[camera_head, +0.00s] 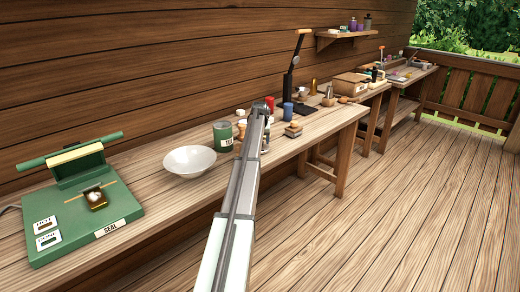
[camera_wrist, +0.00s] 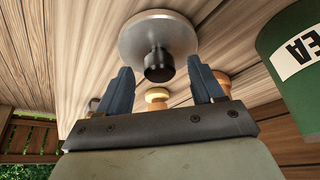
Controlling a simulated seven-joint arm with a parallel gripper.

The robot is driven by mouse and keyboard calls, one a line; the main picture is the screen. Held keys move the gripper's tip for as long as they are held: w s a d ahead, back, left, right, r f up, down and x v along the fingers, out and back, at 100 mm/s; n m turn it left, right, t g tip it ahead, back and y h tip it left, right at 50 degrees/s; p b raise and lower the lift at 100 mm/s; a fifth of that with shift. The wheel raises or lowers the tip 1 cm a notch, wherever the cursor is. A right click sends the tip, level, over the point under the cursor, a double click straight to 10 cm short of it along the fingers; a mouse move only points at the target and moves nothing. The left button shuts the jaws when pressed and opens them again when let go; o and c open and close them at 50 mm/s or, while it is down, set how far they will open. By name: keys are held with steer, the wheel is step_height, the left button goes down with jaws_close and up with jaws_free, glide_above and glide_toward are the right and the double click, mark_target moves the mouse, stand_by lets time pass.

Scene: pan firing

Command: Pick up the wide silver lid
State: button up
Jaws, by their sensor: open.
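The wide silver lid (camera_wrist: 135,38) shows in the wrist view as a round metal disc with a black knob (camera_wrist: 158,66) at its centre. It lies on the wooden bench top. My gripper (camera_wrist: 162,80) is open, with one dark finger on each side of the view just short of the knob. Nothing is between the fingers, and I see no contact with the knob. In the head view my arm crosses the bench, and I cannot make out the lid or the fingertips there.
A green tin (camera_head: 223,137) stands close by; it is at the right in the wrist view (camera_wrist: 290,55). Small wooden-topped items (camera_wrist: 157,96) sit near the fingers. A white bowl (camera_head: 189,161) and a green sealing machine (camera_head: 82,205) are to the left.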

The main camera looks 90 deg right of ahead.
steer(key=shift+d+f, duration=0.15)
steer(key=shift+f, duration=0.15)
steer(key=shift+c, duration=0.4)
steer(key=c, duration=1.1)
